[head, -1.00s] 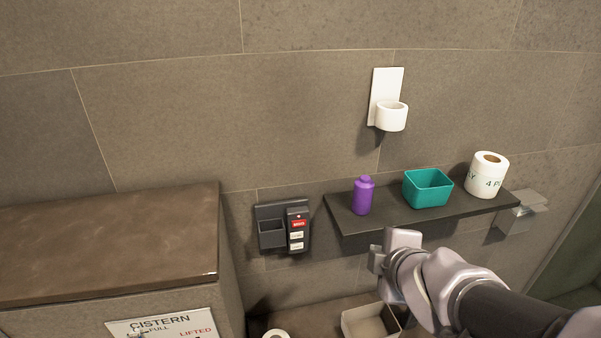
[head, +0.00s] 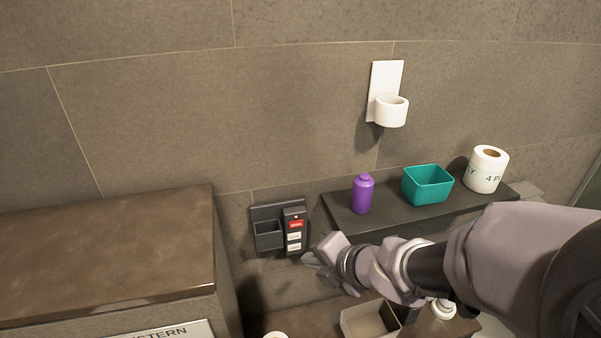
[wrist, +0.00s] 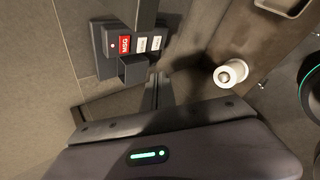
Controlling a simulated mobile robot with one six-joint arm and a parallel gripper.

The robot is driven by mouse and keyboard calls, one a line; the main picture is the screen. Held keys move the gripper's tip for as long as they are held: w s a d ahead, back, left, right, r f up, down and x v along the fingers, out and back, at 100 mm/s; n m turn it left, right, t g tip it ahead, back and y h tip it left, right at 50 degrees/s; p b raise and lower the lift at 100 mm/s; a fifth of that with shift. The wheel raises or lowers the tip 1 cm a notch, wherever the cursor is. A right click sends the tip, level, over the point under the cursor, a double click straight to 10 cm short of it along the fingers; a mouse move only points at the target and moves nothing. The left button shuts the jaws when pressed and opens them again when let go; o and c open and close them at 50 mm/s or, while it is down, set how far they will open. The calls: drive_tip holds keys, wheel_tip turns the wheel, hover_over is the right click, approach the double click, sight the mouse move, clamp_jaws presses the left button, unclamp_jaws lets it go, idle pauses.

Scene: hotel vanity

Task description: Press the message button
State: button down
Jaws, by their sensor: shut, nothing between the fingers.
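A dark grey wall unit (head: 266,214) has an open pocket on its left and a raised strip of labels on its right. The red label (head: 296,225), reading MSG in the wrist view (wrist: 125,44), sits above two white labels. A small pale dot shows beside the red label in the wrist view. My gripper (head: 309,259) is shut and empty, just below and right of the unit's lower edge. In the wrist view its fingers (wrist: 159,83) point towards the unit; I cannot tell whether they touch it.
A dark shelf (head: 338,217) to the right holds a purple bottle (head: 363,194), a teal bin (head: 427,185) and a paper roll (head: 487,171). A white wall holder (head: 390,111) is above. A brown counter (head: 105,250) stands left. A beige box (head: 365,322) is below.

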sight(292, 228)
drive_tip(key=w, duration=0.2)
drive_tip(key=w+a, duration=0.1)
drive_tip(key=w, duration=0.1)
drive_tip(key=w+a+p, duration=0.1)
drive_tip(key=w, duration=0.2)
drive_tip(key=shift+w, duration=0.1)
idle(1.9)
drive_tip(key=shift+w+a, duration=0.15)
drive_tip(key=shift+w, duration=0.25)
drive_tip(key=shift+w+a+r+p, duration=0.2)
drive_tip(key=shift+w+p, duration=0.2)
drive_tip(key=shift+p, duration=0.1)
idle(0.8)
drive_tip(key=shift+f, duration=0.1)
drive_tip(key=shift+s+d+f, duration=0.2)
drive_tip(key=shift+s+d, duration=0.05)
drive_tip(key=shift+s, duration=0.1)
drive_tip(key=shift+s+d, duration=0.25)
